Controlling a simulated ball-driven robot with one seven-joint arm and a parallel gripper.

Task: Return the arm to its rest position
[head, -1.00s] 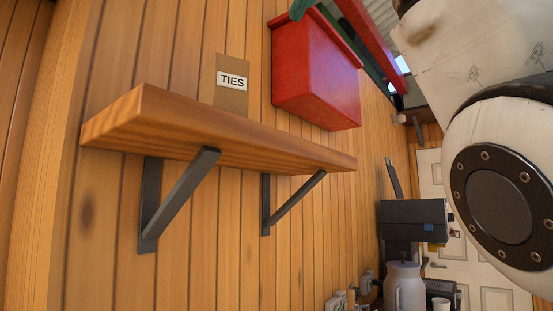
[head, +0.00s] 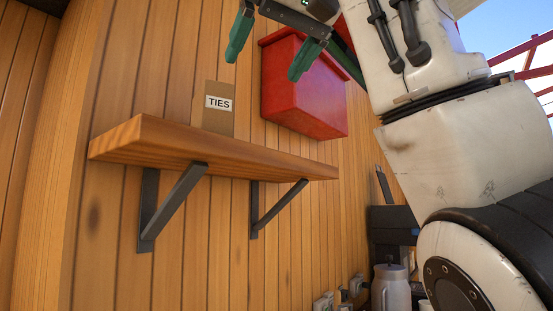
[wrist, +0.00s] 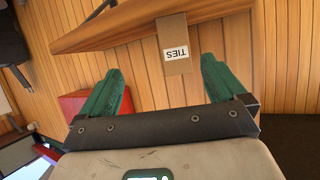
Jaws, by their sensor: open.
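My gripper (head: 270,47) shows at the top of the head view, with its two green fingers spread wide and nothing between them. It is up in front of the plank wall, above the level of the shelf. In the wrist view the open fingers (wrist: 163,88) point toward the shelf, and a cardboard box labelled TIES (wrist: 175,62) shows between and beyond them, apart from both. My white arm runs down the right side of the head view.
The TIES box (head: 218,115) stands upright on a wooden shelf (head: 150,135) with dark brackets. A red bin (head: 300,95) hangs on the wall right of it, partly behind the gripper. A pale jug (head: 390,288) and a dark machine (head: 390,222) are lower right.

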